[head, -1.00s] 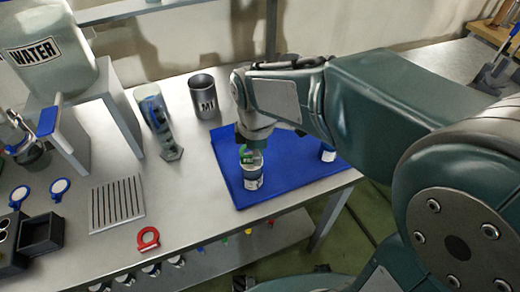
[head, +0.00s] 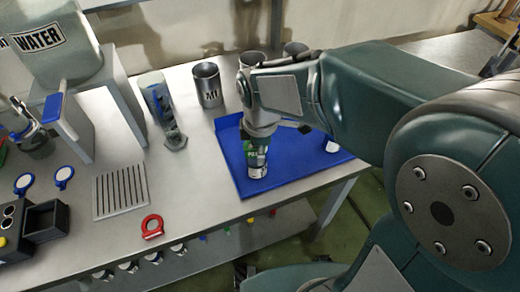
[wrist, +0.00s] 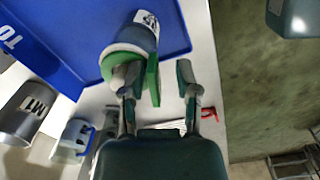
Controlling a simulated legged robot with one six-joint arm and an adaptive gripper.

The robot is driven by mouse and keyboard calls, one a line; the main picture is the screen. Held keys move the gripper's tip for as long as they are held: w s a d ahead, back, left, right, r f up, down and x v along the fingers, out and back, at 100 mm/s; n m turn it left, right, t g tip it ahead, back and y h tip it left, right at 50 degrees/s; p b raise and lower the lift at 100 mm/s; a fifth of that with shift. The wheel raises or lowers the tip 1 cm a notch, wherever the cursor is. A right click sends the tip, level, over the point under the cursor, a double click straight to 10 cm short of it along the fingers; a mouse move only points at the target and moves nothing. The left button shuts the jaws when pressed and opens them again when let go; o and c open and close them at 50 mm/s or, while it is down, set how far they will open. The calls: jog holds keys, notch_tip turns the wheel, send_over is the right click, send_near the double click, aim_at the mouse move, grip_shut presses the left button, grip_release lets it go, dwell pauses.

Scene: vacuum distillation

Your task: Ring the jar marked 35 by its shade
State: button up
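A jar with a white label (head: 257,171) stands on the blue tray (head: 290,168); I cannot read its number. In the wrist view the jar (wrist: 146,22) has a green ring (wrist: 122,52) that appears to sit around its near, upper end. A flat green tab (wrist: 153,80) stands out from the ring. My gripper (wrist: 160,82) is open, its fingers apart at the jar's upper end. The left finger is beside the tab; the right finger is clear of it. In the head view my gripper (head: 258,136) is directly above the jar and hides its top.
A second item (head: 331,143), partly hidden by my arm, is on the tray's right. A red ring (head: 152,227) lies at the table's front edge. A slotted plate (head: 121,191), a dark grey mug (head: 207,86) and a clear cylinder (head: 160,108) stand left of the tray.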

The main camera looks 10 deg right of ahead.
jog(key=shift+d, duration=0.3)
jog(key=shift+r, duration=0.1)
notch_tip(320, 180, up, 12)
dwell(0.3)
dwell(0.4)
jog(key=s+d+f+m+t, duration=0.1)
jog(key=s+d+m+t, duration=0.4)
jog(key=s+d+m, duration=0.5)
jog(key=s+m, duration=0.1)
jog(key=m, duration=0.6)
jog(key=shift+d+f+t, duration=0.3)
jog(key=shift+d, duration=0.05)
